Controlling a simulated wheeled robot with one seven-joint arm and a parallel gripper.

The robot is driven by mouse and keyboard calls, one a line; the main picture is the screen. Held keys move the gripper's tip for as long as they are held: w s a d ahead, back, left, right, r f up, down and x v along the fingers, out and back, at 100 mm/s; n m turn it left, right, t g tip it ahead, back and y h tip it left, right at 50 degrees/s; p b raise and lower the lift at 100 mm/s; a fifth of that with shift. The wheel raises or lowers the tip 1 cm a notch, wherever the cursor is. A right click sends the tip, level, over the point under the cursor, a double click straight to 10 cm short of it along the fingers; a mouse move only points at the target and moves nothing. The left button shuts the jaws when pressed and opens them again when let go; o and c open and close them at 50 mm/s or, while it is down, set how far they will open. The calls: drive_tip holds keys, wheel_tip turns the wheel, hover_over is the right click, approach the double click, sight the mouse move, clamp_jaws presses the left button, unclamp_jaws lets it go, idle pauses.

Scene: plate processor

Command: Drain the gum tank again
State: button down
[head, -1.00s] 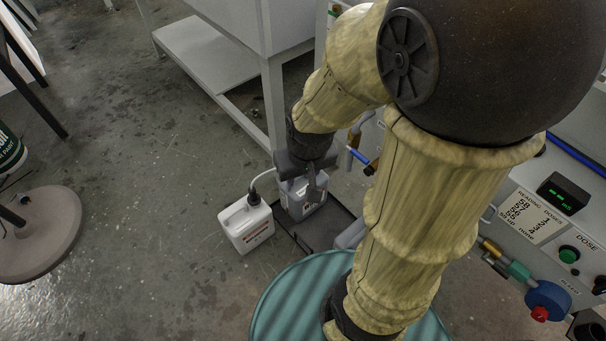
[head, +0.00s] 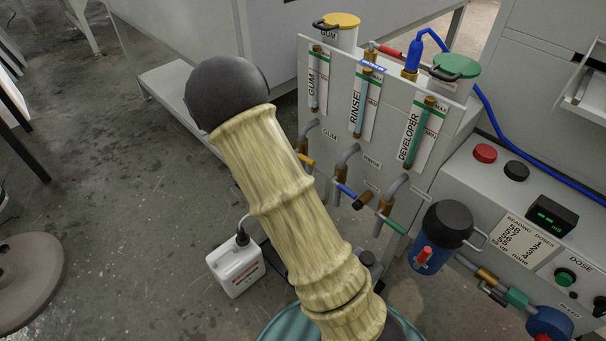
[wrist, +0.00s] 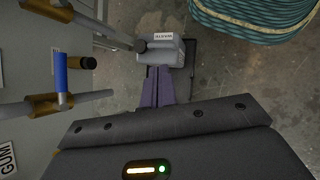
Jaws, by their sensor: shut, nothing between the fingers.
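The gum tank's yellow lid (head: 336,21) is at the back of the cabinet in the head view. Its GUM gauge (head: 316,82) is below; I cannot read the level. The gum tap's yellow handle (head: 306,160) lies roughly sideways on its brass pipe. In the head view my arm hides my gripper. In the wrist view my gripper (wrist: 163,70) is shut and empty. Its fingers point toward a grey labelled canister (wrist: 160,52) standing on a dark tray (wrist: 188,72); I cannot tell whether they touch it. The GUM label (wrist: 8,158) shows at the lower left there.
The rinse tap's blue handle (head: 346,190) and developer tap's green handle (head: 395,227) are beside the gum tap. A white jug (head: 236,268) with a tube stands on the floor.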

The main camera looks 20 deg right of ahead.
drive_tip(key=w+d+f+n+t+h+b, duration=0.1)
drive_tip(key=w+d+f+n+h, duration=0.4)
drive_tip(key=w+f+n+h, duration=0.45)
drive_tip(key=w+a+f+n+t+h, duration=0.2)
drive_tip(key=w+a+n+t+h, duration=0.2)
drive_tip(key=n+t, duration=0.5)
drive_tip(key=a+t+h, duration=0.1)
drive_tip(key=t+h, duration=0.1)
drive_tip(key=t, duration=0.3)
drive_tip(key=shift+w+a+h+b, duration=0.15)
drive_tip(key=shift+w+h+b, duration=0.2)
drive_tip(key=shift+r, duration=0.1)
drive_tip(key=a+r+b+x, duration=0.1)
drive_tip(key=r+b+x, duration=0.1)
drive_tip(key=x, duration=1)
drive_tip(key=shift+r+b, duration=0.4)
drive_tip(key=shift+b, duration=0.1)
drive_tip(key=shift+w, duration=0.1)
